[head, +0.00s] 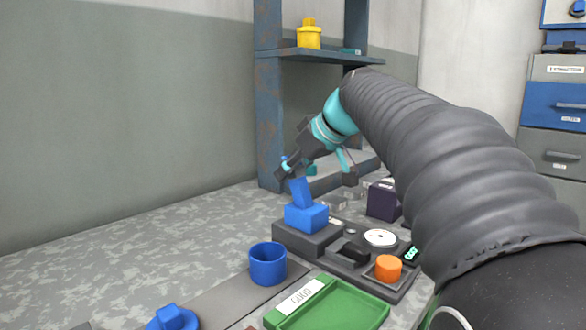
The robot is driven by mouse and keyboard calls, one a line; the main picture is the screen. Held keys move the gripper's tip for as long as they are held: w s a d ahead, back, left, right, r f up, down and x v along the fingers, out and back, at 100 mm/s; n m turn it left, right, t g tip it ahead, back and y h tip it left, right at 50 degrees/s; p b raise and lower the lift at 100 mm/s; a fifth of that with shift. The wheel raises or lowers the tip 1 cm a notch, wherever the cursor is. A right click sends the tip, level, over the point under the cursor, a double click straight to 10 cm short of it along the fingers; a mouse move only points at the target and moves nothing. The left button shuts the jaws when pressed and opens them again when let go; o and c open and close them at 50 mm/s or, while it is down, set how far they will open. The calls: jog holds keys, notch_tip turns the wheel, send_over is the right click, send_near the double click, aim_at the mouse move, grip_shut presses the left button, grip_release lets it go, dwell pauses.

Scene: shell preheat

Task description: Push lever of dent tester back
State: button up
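A dark grey device (335,258) stands on the bench, with a round white dial (381,238) and an orange knob (389,268). I take it to be the dent tester. A blue block (306,217) sits on its raised left part, and a tilted blue upright piece (300,192) rises from it. A black handle-like piece (353,253) lies in front of the dial; which part is the lever I cannot tell for sure. My gripper (283,168) is just above the blue upright, pointing down-left. Its fingers are small and partly overlapped, so contact and opening are unclear.
A blue cup (268,263) and a green tray (332,306) stand in front of the device. Another blue piece (173,318) is at the bottom edge. A dark purple box (383,199) is behind. A blue shelf post (268,110) rises behind my gripper. The bench's left is clear.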

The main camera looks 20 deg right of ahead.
jog(key=shift+o, duration=0.4)
jog(key=shift+r, duration=0.1)
jog(key=v, duration=1.2)
jog(key=shift+s, duration=0.1)
